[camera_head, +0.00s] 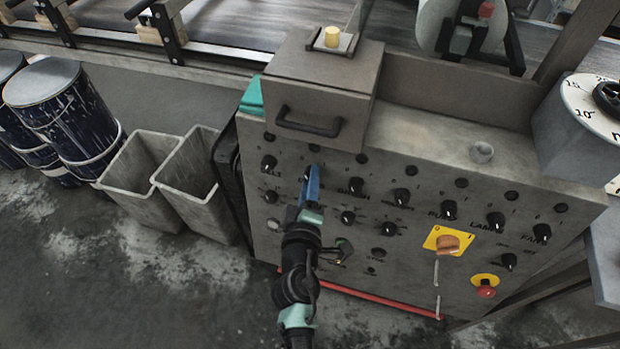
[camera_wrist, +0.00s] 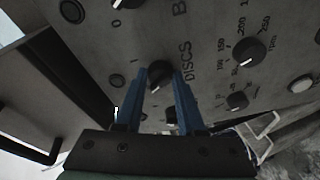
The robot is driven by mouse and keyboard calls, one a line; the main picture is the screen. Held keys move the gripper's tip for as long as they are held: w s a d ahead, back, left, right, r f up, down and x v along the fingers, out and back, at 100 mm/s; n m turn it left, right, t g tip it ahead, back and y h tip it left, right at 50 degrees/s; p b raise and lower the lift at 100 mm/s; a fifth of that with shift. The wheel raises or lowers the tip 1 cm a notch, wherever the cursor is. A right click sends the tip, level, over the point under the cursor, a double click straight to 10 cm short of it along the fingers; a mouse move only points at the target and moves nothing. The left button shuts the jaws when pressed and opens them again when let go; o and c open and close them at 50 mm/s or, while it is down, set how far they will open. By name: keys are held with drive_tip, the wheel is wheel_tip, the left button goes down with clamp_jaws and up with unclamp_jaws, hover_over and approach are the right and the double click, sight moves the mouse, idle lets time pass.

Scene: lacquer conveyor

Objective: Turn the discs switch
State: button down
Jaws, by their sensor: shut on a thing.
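The discs switch is a black rotary knob beside the label DISCS, and it shows between my fingertips in the wrist view (camera_wrist: 159,76). In the head view it is mostly hidden by my blue fingers, with a dark bit showing at their left edge (camera_head: 307,176). My gripper (camera_head: 313,172) reaches the upper row of knobs on the grey control panel (camera_head: 420,135). In the wrist view my gripper (camera_wrist: 161,80) has one blue finger on each side of the knob, shut on it. The knob's pointer is hard to read.
Similar black knobs sit close by, such as one at left (camera_head: 268,163) and one at right (camera_head: 355,186). A box with a handle (camera_head: 310,124) juts out above. A yellow-plated switch (camera_head: 447,243) and red button (camera_head: 486,289) are lower right. Grey bins (camera_head: 190,180) stand left.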

drive_tip(key=c, duration=0.5)
unclamp_jaws()
drive_tip(key=shift+s+a+r+b, duration=0.25)
drive_tip(key=shift+s+r, duration=0.1)
drive_tip(key=shift+s, duration=1.8)
drive_tip(key=shift+s+a+r+b, duration=0.2)
drive_tip(key=shift+s+r, duration=0.15)
drive_tip(key=shift+s, duration=1.75)
drive_tip(key=shift+s+a+r+b, duration=0.25)
drive_tip(key=shift+s+r, duration=0.1)
drive_tip(key=shift+s, duration=1.8)
